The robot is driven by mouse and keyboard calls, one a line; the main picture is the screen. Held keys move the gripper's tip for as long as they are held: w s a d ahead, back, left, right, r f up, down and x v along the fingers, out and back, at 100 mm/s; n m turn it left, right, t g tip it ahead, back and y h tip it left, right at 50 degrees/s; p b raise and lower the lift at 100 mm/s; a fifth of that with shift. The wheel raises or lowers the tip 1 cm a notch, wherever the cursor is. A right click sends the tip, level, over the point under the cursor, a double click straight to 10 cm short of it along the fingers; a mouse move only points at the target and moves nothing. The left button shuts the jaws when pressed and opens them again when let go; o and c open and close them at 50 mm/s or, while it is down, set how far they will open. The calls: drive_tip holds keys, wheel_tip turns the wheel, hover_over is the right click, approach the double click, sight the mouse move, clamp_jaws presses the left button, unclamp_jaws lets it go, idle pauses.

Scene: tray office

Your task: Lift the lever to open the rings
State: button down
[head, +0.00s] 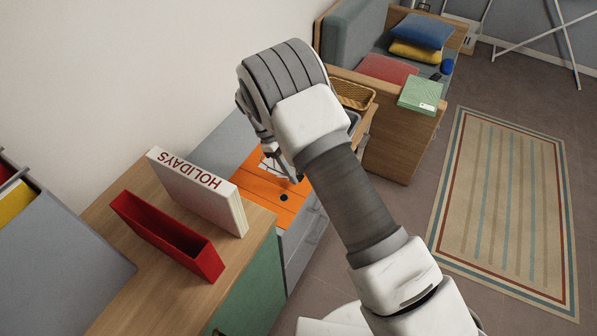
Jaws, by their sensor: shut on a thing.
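An orange folder (256,191), lying open, rests on a grey surface beyond the wooden cabinet top. It has a dark round hole near its near edge. A pale and dark metal part (270,163) shows on it, partly behind my arm; I take it for the ring mechanism. My gripper (297,179) points down at the folder beside that part, mostly hidden by my wrist. It is shut on what seems to be the lever, but the lever itself is too small and covered to make out. I cannot tell whether the rings are open.
A white binder marked HOLIDAYS (192,190) and a red file holder (165,238) stand on the wooden top (120,215), left of the folder. A wicker basket (352,94) and a green box (420,94) are behind my arm. Open floor and a rug (505,205) lie right.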

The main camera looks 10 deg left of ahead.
drive_tip(key=shift+w+a+r+h, duration=0.15)
drive_tip(key=shift+a+r+h, duration=0.1)
drive_tip(key=shift+a+h, duration=0.05)
drive_tip(key=shift+w+a+r, duration=0.15)
drive_tip(key=shift+a+r, duration=0.15)
drive_tip(key=shift+a, duration=0.1)
idle(0.9)
drive_tip(key=c, duration=0.6)
unclamp_jaws()
drive_tip(key=p+v, duration=0.1)
drive_tip(key=v, duration=1.6)
drive_tip(key=shift+w+r, duration=0.1)
